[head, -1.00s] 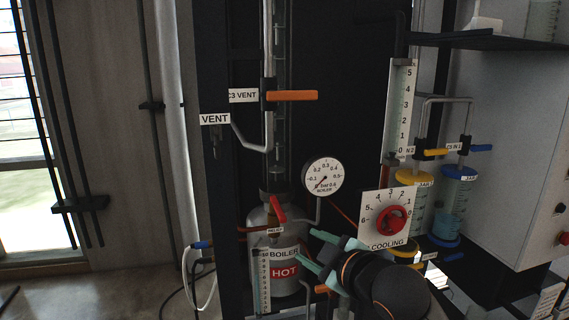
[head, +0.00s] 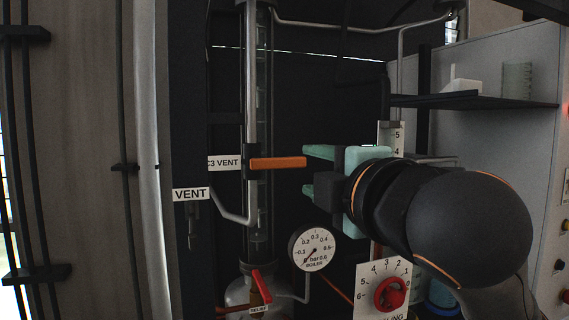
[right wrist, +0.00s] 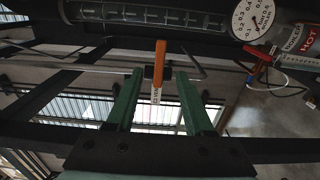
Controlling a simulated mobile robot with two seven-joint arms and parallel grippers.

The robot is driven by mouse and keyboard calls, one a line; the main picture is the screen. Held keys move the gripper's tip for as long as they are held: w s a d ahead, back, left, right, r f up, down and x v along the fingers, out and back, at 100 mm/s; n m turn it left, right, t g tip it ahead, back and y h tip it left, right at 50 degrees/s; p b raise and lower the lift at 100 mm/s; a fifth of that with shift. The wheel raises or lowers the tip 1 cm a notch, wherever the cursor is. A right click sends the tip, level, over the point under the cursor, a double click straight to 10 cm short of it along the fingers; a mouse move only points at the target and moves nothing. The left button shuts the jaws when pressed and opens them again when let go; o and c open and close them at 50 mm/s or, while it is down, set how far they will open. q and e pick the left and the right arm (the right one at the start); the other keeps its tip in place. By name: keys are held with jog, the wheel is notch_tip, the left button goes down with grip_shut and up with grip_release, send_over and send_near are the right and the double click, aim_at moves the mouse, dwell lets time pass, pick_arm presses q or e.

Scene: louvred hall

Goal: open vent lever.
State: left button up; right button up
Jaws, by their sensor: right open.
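The orange vent lever (head: 278,162) sticks out level to the right from the vertical glass column, beside its "C3 VENT" label (head: 224,163). My right gripper (head: 308,171) is open and empty just right of the lever's free end, its green fingers one above the other. In the right wrist view the lever (right wrist: 159,64) shows between and beyond the two open fingers (right wrist: 160,100), apart from both. My left gripper is in no view.
A boiler gauge (head: 313,249) and a red relief lever (head: 261,285) are below the vent lever. A red cooling knob (head: 390,294) is at lower right. A dark shelf (head: 480,104) juts out at right. A "VENT" label (head: 191,195) is at left.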

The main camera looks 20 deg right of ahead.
aim_at(291, 163)
jog(key=w, duration=0.8)
jog(key=shift+a, duration=0.15)
jog(key=shift+w+p, duration=0.55)
jog(key=shift+w, duration=0.35)
grip_shut()
dwell(0.8)
